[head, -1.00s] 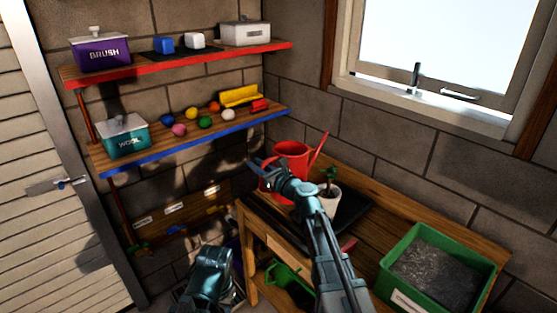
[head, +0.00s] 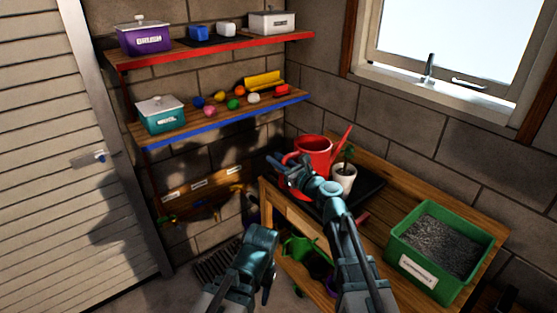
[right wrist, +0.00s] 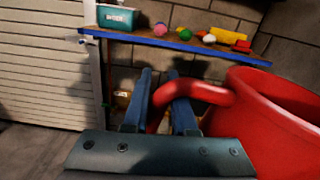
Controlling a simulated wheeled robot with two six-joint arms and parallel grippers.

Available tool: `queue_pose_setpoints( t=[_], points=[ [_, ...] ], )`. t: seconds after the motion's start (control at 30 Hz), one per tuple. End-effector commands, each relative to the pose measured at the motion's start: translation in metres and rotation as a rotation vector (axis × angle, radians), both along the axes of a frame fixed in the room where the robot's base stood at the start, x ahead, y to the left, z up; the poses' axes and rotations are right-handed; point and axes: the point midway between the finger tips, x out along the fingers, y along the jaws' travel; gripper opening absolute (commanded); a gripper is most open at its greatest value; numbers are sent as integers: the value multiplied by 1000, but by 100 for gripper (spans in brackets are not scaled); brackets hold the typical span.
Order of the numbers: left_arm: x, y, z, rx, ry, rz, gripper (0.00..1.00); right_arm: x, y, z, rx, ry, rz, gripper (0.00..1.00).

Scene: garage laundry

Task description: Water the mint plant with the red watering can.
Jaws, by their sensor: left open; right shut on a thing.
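The red watering can (head: 318,152) is at the back left of the wooden bench, its spout pointing up and right. I cannot tell whether its base touches the bench. The mint plant (head: 347,155) stands in a white pot (head: 343,180) just right of the can, partly behind my right arm. My right gripper (head: 279,166) is shut on the can's handle, which passes between its fingers in the right wrist view (right wrist: 195,93). My left gripper (head: 267,292) is open, low in front of the bench, its fingers only partly visible.
A dark tray (head: 368,192) lies under the pot. A green bin (head: 440,245) of dark grit stands at the bench's right end. A blue-edged shelf (head: 225,115) with balls and a teal box (head: 160,117) hangs at the left. A green item sits below the bench.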

Motion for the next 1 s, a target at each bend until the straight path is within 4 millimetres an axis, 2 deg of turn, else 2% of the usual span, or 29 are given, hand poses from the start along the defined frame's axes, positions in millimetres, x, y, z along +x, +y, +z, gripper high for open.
queue_pose_setpoints(
  t=[0.47, 1.0],
  points=[
    [0, 0, 36, 0, 0, 0, 50, -1, 1, 36, 166, 130, 0, 0],
    [0, 0, 71, 0, 0, 0, 50, 7, -9, 71, 285, 221, -1, 0]
  ],
)
